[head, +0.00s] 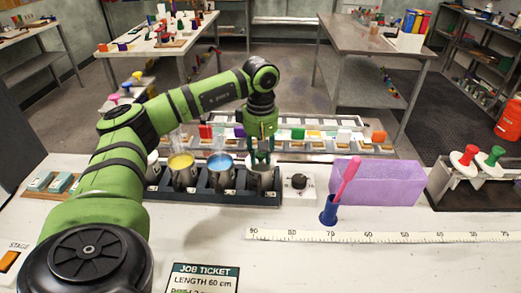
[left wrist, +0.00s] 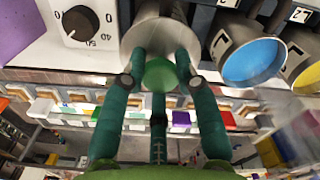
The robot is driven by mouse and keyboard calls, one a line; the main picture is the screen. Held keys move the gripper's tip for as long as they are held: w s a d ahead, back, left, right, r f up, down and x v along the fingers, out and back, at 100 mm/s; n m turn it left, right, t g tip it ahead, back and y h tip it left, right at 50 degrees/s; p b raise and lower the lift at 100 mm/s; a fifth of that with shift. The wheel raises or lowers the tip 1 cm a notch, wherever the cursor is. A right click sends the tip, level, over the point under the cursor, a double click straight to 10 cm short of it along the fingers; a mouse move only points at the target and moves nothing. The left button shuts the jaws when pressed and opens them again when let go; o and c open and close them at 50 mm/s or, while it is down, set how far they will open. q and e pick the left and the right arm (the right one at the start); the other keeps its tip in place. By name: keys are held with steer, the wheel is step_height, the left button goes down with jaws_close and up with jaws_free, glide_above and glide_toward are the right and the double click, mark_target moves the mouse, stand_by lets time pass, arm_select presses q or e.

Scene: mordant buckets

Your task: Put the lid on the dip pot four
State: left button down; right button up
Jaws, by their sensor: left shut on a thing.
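My left gripper (head: 262,158) is over the rightmost pot position of the dark rack (head: 233,197) in the head view. In the left wrist view its fingers (left wrist: 160,72) are shut around a green knob (left wrist: 159,76). A pale grey round lid (left wrist: 160,35) shows beyond the knob. The fourth pot (head: 262,180) is under the gripper, its mouth largely hidden. I cannot tell whether the lid touches the rim. To the left stand an open pot with blue liquid (head: 220,163) and one with yellow liquid (head: 181,162). My right gripper is out of view.
A dial box (head: 297,186) stands just right of the rack. Farther right are a purple block (head: 390,182), a blue holder with a pink tool (head: 328,212) and a ruler (head: 380,237). A tray of small coloured items (head: 315,138) lies behind the rack.

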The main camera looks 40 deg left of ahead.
arm_select(q)
steer(key=c, duration=0.8)
jaws_free()
steer(key=shift+c, duration=0.2)
steer(key=shift+r, duration=0.25)
step_height(320, 180, up, 12)
steer(key=shift+f, duration=0.2)
